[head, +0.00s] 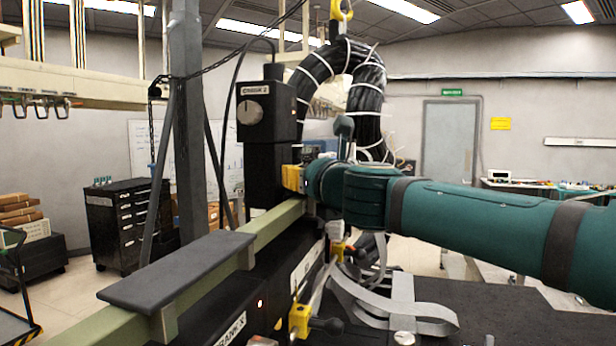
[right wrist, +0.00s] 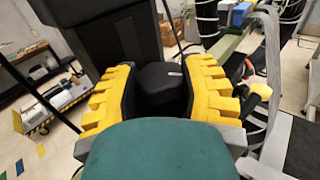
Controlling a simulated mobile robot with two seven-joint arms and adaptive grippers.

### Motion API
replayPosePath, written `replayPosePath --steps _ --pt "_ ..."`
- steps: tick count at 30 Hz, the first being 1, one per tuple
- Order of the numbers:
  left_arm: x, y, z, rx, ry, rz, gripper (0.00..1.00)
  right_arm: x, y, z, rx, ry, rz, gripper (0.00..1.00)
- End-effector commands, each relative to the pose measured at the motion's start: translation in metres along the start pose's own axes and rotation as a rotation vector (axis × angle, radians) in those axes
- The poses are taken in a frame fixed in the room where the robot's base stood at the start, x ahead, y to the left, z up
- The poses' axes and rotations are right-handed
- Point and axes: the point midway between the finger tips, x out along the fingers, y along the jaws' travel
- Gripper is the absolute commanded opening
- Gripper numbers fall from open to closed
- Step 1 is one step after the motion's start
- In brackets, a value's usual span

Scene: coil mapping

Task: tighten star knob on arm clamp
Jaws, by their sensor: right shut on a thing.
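My right gripper (head: 293,178) reaches in from the right in the head view, in front of the lower part of a black upright housing (head: 262,115). In the right wrist view, its yellow fingers (right wrist: 160,92) stand on either side of a dark knob (right wrist: 158,74) and are shut on it. The knob's far side and the clamp behind it are mostly hidden. In the head view the gripper and arm hide the knob. My left gripper is in neither view.
A pale green rail (head: 275,222) with a dark grey pad (head: 180,268) runs below the gripper. A large bundle of black cables (head: 365,95) hangs behind the arm. A yellow clamp (head: 300,320) with a black handle and loose grey straps (head: 405,310) lie lower down.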

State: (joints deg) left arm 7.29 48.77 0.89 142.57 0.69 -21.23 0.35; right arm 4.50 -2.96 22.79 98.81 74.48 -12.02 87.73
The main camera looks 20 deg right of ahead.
Motion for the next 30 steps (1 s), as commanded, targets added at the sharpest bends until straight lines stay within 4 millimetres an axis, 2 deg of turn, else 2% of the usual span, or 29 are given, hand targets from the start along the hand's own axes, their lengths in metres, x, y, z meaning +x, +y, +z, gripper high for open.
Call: replayPosePath --steps 12,29,30 --pt "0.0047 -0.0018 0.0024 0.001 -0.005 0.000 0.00 0.0004 0.0006 -0.0001 0.000 -0.001 -0.178 0.07" --pt "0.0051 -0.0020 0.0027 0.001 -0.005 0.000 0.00 0.0004 -0.0001 0.0006 0.000 -0.001 -0.211 0.07" --pt "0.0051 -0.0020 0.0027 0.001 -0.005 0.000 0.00 0.0004 -0.0001 0.0007 0.000 -0.001 -0.211 0.53"
